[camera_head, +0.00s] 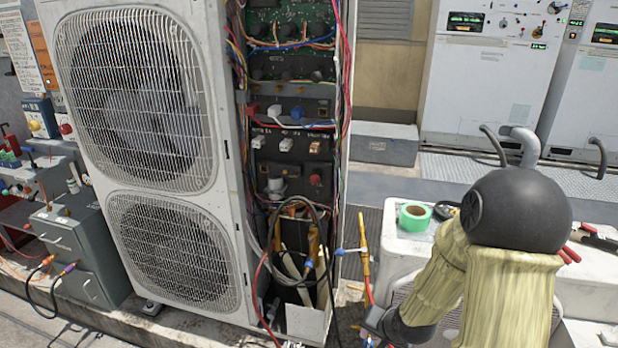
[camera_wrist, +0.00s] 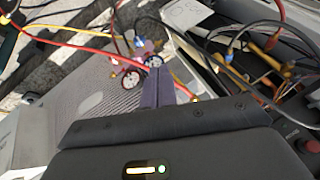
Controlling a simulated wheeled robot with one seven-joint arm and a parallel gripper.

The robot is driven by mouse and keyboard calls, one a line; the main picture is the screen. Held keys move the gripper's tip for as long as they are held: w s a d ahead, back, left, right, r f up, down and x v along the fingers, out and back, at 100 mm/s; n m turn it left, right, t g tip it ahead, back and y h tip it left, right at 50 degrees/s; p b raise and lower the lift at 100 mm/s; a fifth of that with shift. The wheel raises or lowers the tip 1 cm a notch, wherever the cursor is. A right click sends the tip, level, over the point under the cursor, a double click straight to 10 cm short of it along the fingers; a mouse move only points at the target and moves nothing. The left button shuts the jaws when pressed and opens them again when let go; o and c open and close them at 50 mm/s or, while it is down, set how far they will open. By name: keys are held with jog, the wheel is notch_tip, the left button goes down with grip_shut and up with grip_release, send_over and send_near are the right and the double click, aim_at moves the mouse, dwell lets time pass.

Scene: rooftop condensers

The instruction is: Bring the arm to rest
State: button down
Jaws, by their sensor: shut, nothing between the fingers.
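My arm shows at the lower right of the head view, in a tan sleeve with a dark round joint. It bends down to the left, low in front of the condenser's open side. My gripper (camera_wrist: 158,88) shows in the wrist view with its two dark fingers together and nothing between them. Two round gauges (camera_wrist: 131,79) lie close around the fingertips in the wrist view; I cannot tell whether the fingers touch them. In the head view the fingers are not clearly visible.
A tall condenser unit (camera_head: 228,190) stands left of my arm, its wiring bay open with loose cables. A white unit (camera_head: 388,258) with green tape (camera_head: 414,216) on top sits behind my arm. Grey boxes (camera_head: 75,240) stand at left. Control cabinets (camera_head: 480,90) stand at the back.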

jog(key=s+r+n+g+h, duration=0.25)
jog(key=s+r+n, duration=0.35)
jog(key=s+r, duration=0.5)
notch_tip(320, 180, up, 21)
jog(key=p, duration=2.2)
jog(key=shift+s+a+g+y+p, duration=0.2)
jog(key=shift+s+g+y+p, duration=0.15)
jog(key=shift+s+g+y, duration=0.1)
